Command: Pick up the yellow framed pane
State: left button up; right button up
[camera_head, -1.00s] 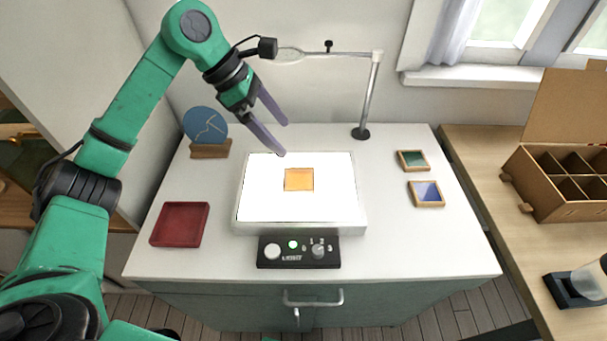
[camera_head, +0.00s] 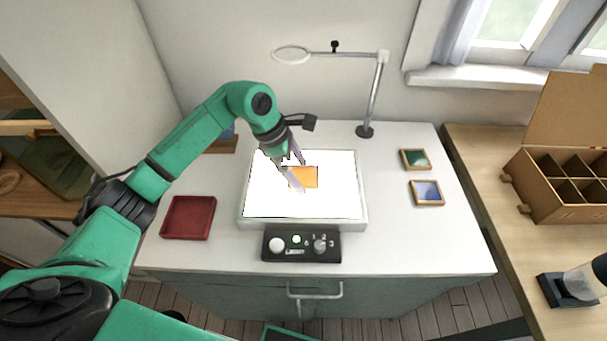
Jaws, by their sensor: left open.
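The yellow framed pane (camera_head: 307,178) lies flat on the lit white light box (camera_head: 341,197) and looks orange against the glow. My left gripper (camera_head: 301,178) is open, its fingers pointing down over the pane's left part. The fingers partly hide the pane's left edge. I cannot tell whether the fingertips touch the pane or the box. My right gripper is not in view.
A red tray (camera_head: 187,218) lies left of the light box, and a control panel (camera_head: 301,245) sits in front. A green pane (camera_head: 415,159) and a blue pane (camera_head: 427,193) lie to the right. A magnifier stand (camera_head: 373,95) rises behind. A divided cardboard box (camera_head: 560,185) stands far right.

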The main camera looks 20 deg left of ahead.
aim_at(299, 176)
pick_arm(q)
jog(key=c, duration=1.2)
notch_tip(299, 176, up, 20)
jog(key=shift+r+b, duration=0.1)
jog(key=shift+b, duration=0.55)
jog(key=shift+c, duration=0.2)
